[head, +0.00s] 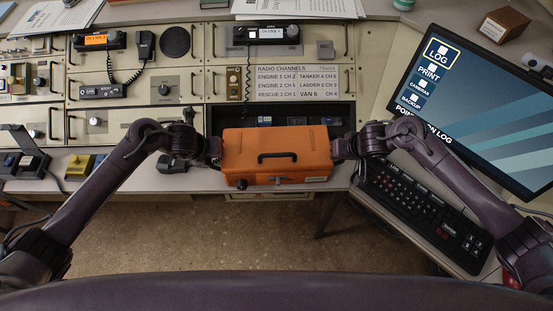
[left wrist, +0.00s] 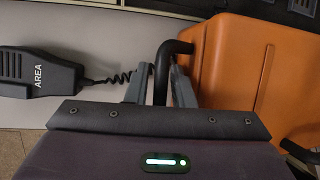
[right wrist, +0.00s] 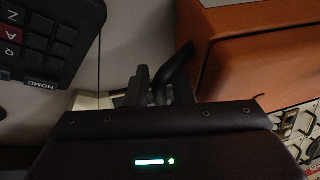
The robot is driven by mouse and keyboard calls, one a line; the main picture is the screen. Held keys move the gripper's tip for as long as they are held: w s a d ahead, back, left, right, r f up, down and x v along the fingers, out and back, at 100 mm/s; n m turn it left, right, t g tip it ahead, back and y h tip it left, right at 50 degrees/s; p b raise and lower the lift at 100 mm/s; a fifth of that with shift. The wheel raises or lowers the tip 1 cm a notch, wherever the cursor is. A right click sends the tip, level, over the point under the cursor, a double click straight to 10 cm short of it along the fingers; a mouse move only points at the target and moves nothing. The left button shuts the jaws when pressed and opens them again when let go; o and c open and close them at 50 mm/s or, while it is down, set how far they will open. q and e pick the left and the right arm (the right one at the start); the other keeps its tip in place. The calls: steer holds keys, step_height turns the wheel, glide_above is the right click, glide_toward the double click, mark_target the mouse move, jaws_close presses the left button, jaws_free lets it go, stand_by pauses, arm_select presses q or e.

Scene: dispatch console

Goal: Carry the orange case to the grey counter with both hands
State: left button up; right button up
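The orange case (head: 290,142) is at the middle of the head view, level, with a black handle on its lid and a latch on its front. My left gripper (head: 217,150) is at its left side. In the left wrist view, the fingers (left wrist: 159,88) close around the black side handle (left wrist: 162,65). My right gripper (head: 338,150) is at the right side. In the right wrist view, its fingers (right wrist: 160,90) close around the other side handle (right wrist: 181,60). The case is at the front edge of the grey counter (head: 210,180); I cannot tell whether its underside touches.
A dark recess (head: 337,113) lies behind the case. A keyboard (head: 425,208) and a large monitor (head: 480,110) stand to the right. A black hand microphone (left wrist: 38,72) lies left of the case. Radio panels (head: 110,75) fill the back left. Open floor (head: 200,235) lies in front.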

arm_select(q)
steer(key=shift+c, duration=0.3)
arm_select(e)
steer(key=shift+c, duration=0.3)
arm_select(q)
jaws_close()
arm_select(e)
jaws_close()
stand_by(0.4)
steer(key=shift+r, duration=0.1)
